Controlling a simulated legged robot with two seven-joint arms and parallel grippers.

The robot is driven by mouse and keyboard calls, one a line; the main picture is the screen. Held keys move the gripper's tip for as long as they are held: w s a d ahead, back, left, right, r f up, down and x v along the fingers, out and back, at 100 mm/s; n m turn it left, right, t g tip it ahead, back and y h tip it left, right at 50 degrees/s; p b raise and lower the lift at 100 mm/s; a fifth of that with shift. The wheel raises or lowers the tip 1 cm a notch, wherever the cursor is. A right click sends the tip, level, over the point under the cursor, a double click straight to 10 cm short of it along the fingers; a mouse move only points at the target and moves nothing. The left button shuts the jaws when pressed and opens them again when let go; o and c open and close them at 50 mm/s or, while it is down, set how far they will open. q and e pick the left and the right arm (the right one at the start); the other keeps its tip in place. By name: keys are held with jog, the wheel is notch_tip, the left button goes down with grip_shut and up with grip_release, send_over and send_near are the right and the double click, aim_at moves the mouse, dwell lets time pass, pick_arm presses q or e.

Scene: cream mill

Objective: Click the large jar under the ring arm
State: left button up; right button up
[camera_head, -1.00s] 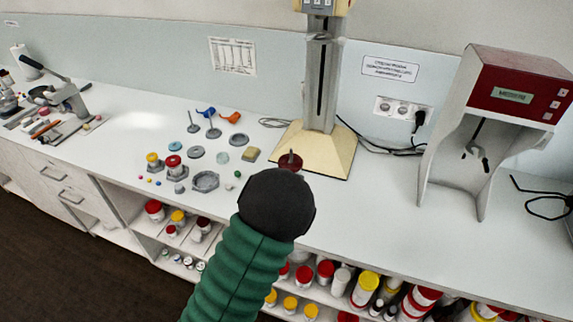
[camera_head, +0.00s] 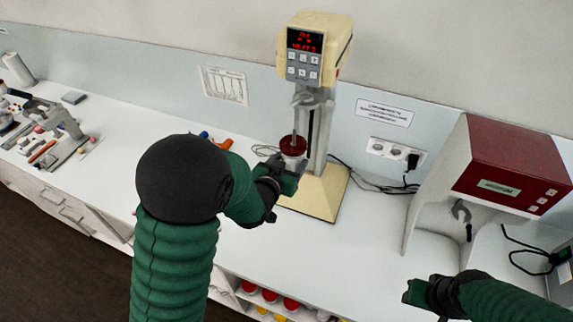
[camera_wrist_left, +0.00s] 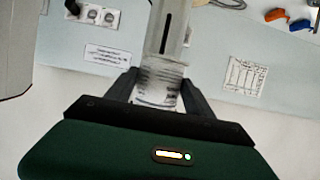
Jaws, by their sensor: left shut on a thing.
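The large jar (camera_head: 293,157) is white with a dark red lid (camera_head: 293,144) and stands about upright. My left gripper (camera_head: 290,170) is shut on its body from the front. The jar is at the column of the cream mill (camera_head: 318,45), just below the grey ring arm (camera_head: 306,98). Whether the lid touches the ring arm I cannot tell. In the left wrist view the jar (camera_wrist_left: 158,86) sits between both fingers, and its lid is not clear there. My right gripper (camera_head: 425,296) is at the lower right, apart from everything; its jaws are unclear.
The mill's cream base (camera_head: 318,200) stands on the white counter (camera_head: 340,250). A red and white machine (camera_head: 510,165) stands to the right, with cables between. The counter's front middle is clear.

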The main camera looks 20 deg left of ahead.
pick_arm(q)
jog(key=w, duration=1.1)
jog(key=shift+f+b, duration=0.25)
jog(key=shift+b, duration=0.05)
pick_arm(e)
jog(key=shift+w+a+f, duration=0.25)
jog(key=shift+w+f, duration=0.05)
jog(key=shift+w, duration=0.05)
pick_arm(q)
jog(key=shift+a, duration=0.1)
jog(key=shift+r, duration=0.15)
pick_arm(e)
jog(key=shift+s+r, duration=0.1)
jog(key=shift+s, duration=0.05)
pick_arm(q)
jog(key=shift+r, duration=0.2)
pick_arm(e)
jog(key=shift+d, duration=0.1)
pick_arm(q)
jog(key=shift+r+p, duration=0.5)
jog(key=shift+r, duration=0.4)
pick_arm(e)
jog(key=shift+r, duration=0.45)
pick_arm(q)
jog(key=shift+r, duration=0.3)
pick_arm(e)
jog(key=shift+r, duration=0.1)
